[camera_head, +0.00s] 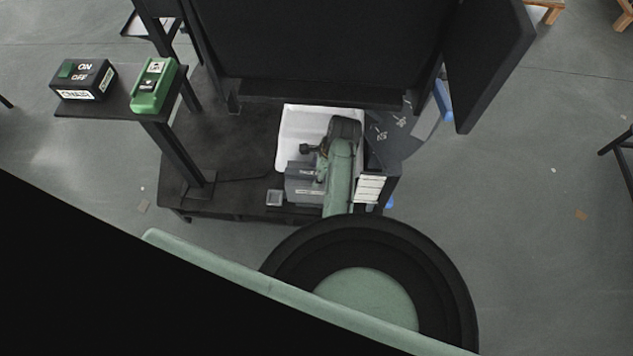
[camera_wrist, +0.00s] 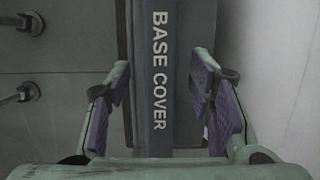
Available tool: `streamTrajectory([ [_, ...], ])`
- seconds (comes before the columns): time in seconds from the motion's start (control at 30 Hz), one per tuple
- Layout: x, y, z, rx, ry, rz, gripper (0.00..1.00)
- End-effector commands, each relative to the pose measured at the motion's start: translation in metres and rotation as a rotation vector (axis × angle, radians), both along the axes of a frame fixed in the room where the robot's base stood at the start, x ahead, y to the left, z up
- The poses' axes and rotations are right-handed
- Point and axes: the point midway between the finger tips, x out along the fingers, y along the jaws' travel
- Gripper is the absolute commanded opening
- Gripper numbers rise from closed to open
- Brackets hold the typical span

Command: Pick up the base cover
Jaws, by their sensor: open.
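The base cover (camera_wrist: 158,62) is a dark grey, long part with "BASE COVER" in white letters along its raised middle strip. It fills the centre of the wrist view. My gripper (camera_wrist: 163,88) is open, with one purple-padded finger on each side of the strip. I see gaps between both pads and the strip. In the head view my gripper and wrist (camera_head: 322,155) are over the grey cover (camera_head: 303,187) on the dark workbench, and my arm hides part of it.
A white tray (camera_head: 296,130) lies beside and behind the cover. A black ON/OFF box (camera_head: 85,79) and a green device (camera_head: 154,86) sit on a shelf at left. Dark panels (camera_head: 300,45) rise behind. The bench's left part (camera_head: 240,150) is mostly clear.

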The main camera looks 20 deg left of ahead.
Motion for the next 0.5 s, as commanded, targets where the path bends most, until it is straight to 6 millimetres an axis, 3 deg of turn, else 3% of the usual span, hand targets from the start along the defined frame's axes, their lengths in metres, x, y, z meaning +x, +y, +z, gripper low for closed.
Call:
streamTrajectory([
  [0.5,0.0001,-0.0002,0.0004,0.000,0.000,0.000,0.17],
])
